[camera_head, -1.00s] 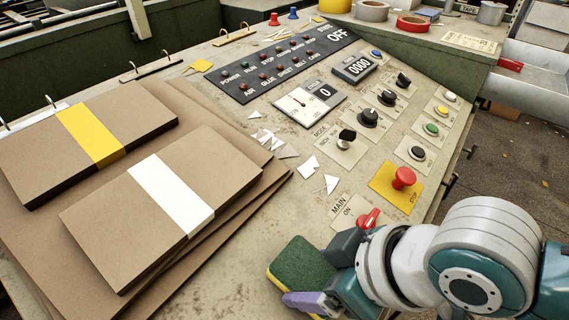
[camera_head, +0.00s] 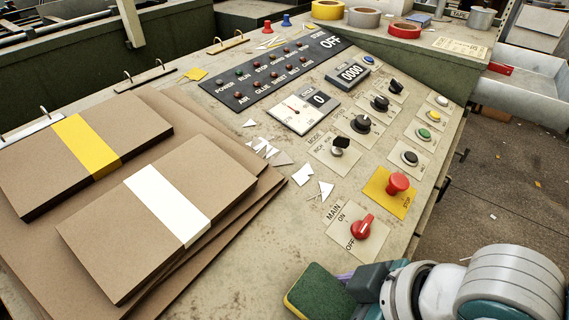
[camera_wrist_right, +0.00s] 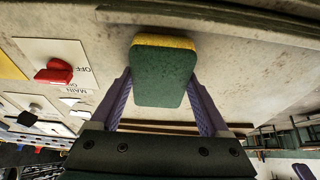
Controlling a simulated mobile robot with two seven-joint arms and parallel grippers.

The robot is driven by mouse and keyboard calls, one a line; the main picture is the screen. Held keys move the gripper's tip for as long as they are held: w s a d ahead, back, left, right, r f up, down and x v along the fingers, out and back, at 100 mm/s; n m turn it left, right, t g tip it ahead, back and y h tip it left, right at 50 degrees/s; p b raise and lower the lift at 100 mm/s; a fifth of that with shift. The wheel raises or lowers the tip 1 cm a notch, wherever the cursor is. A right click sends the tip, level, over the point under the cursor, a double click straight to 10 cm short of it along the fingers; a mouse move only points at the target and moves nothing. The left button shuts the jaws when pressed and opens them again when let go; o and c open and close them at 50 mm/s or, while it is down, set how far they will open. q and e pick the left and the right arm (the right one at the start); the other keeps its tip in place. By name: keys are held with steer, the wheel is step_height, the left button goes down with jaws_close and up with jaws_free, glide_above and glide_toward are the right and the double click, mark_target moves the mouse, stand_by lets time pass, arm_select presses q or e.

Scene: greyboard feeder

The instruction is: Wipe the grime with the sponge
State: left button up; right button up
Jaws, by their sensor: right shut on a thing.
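The sponge (camera_head: 320,292), green with a yellow layer, is at the bottom of the head view; the right wrist view shows its green face (camera_wrist_right: 160,80) and yellow edge. My right gripper (camera_wrist_right: 160,98) is shut on it, with a purple finger on either side. In the head view the fingers are mostly hidden behind the sponge and the wrist. The grime shows only as faint brownish smudges on the pale console top (camera_head: 265,215); its exact extent is unclear. I cannot tell whether the sponge touches the surface. My left gripper is not in view.
The red MAIN switch (camera_head: 361,227) and red stop button (camera_head: 397,184) stand up from the console beyond the sponge. White paper scraps (camera_head: 303,174) lie mid-console. Stacked greyboard with a white band (camera_head: 168,205) and a yellow band (camera_head: 86,145) fills the left.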

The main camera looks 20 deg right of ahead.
mark_target(310, 285)
steer(key=shift+f, duration=0.2)
steer(key=shift+w, duration=0.1)
steer(key=shift+w+a+r, duration=0.15)
steer(key=shift+w+a, duration=0.05)
steer(key=shift+c, duration=1.2)
steer(key=shift+w+a+r, duration=0.25)
steer(key=shift+w+a, duration=0.4)
steer(key=shift+w, duration=0.25)
jaws_close()
steer(key=shift+w+a, duration=0.25)
steer(key=shift+r, duration=0.1)
